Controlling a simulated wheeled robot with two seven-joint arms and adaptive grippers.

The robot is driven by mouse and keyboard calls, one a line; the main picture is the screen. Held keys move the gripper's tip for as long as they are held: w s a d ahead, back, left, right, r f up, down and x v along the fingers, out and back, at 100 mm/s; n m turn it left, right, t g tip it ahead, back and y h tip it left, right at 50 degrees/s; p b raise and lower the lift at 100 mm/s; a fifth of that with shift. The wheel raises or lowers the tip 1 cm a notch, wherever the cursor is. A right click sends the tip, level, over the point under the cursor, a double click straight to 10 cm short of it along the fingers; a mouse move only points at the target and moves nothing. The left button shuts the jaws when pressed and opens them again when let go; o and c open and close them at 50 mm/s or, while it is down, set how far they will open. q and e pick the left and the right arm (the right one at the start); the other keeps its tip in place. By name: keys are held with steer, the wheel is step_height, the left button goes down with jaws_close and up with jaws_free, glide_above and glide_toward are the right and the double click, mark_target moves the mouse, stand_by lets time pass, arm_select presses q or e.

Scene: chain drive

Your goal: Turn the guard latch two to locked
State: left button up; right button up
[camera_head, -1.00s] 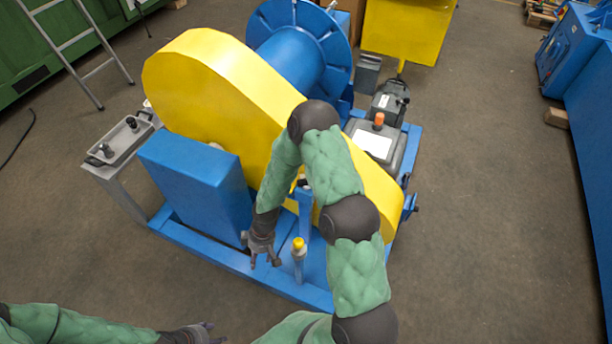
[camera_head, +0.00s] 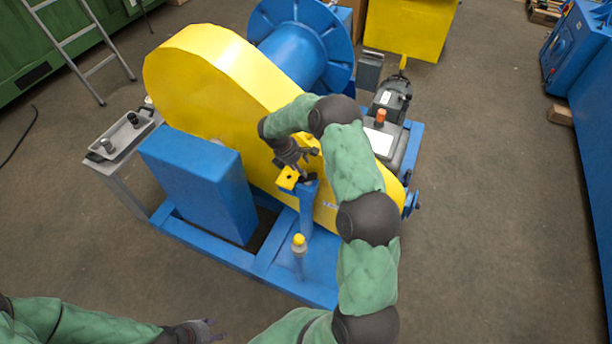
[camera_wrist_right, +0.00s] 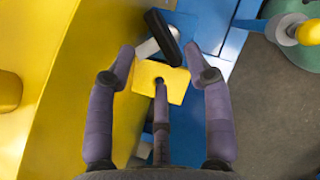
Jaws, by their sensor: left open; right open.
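A guard latch with a black handle (camera_wrist_right: 163,36) and a pale metal arm (camera_wrist_right: 146,48) lies beside a yellow plate (camera_wrist_right: 161,80) with a hole in it, in the right wrist view. The plate also shows in the head view (camera_head: 287,179), at the top of a blue post (camera_head: 306,208) beside the yellow chain guard (camera_head: 215,85). I cannot tell which numbered latch this is. My right gripper (camera_head: 300,160) is open and empty just above the plate, its fingers (camera_wrist_right: 165,72) spread around it. My left gripper (camera_head: 205,332) is open and empty at the bottom edge, far from the latch.
A blue box housing (camera_head: 195,185) stands left of the post. A grey tray (camera_head: 120,138) is at the left, and a motor (camera_head: 392,95) is behind.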

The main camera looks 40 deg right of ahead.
mark_target(308, 178)
steer(key=b+x, duration=0.1)
steer(key=x, duration=0.5)
steer(key=shift+b, duration=0.3)
jaws_close()
